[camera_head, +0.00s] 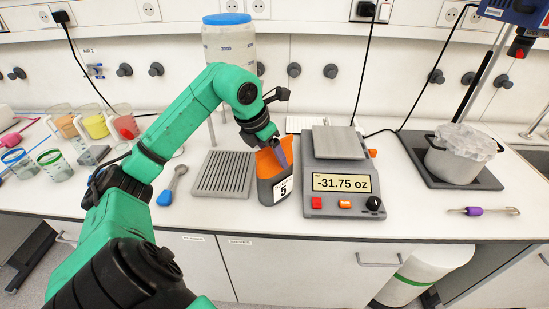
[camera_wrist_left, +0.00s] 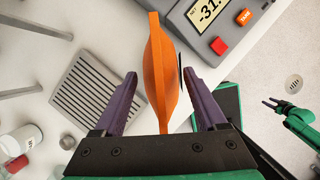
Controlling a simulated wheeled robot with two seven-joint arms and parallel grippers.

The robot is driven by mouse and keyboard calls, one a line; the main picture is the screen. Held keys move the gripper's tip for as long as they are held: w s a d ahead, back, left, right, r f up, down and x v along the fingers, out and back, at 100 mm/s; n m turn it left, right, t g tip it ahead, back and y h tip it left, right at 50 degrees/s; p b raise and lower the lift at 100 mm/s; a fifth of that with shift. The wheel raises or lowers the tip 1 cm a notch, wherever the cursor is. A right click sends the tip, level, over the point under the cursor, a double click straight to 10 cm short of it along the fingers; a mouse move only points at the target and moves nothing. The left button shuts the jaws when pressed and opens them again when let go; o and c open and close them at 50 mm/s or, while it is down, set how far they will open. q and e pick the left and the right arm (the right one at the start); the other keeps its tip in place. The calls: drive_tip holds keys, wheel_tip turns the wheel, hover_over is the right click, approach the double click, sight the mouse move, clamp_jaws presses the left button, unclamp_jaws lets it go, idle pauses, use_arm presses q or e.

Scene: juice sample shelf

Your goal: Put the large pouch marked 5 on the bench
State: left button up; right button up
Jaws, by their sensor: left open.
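The large pouch marked 5 (camera_head: 282,190) is orange and dark grey with a white label. It stands upright on the bench (camera_head: 190,222), between the ribbed grey rack and the scale. My left gripper (camera_head: 277,148) reaches it from above. In the left wrist view, the orange pouch (camera_wrist_left: 160,75) shows edge-on between the two spread purple fingers of my left gripper (camera_wrist_left: 160,85), with a gap on each side. The gripper is open around its upper part. My right gripper (camera_wrist_left: 272,103) shows small at the right of that view, its fingers apart and empty.
The scale (camera_head: 342,180) reads -31.75 oz, close to the pouch's right. The ribbed grey rack (camera_head: 224,175) is close on its left. A pot (camera_head: 455,165) stands on a dark plate at right. Several jugs stand at left. The bench front is mostly clear.

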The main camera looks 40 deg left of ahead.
use_arm(q)
drive_tip(key=v, duration=1)
drive_tip(key=shift+s+r, duration=0.15)
drive_tip(key=shift+s, duration=0.1)
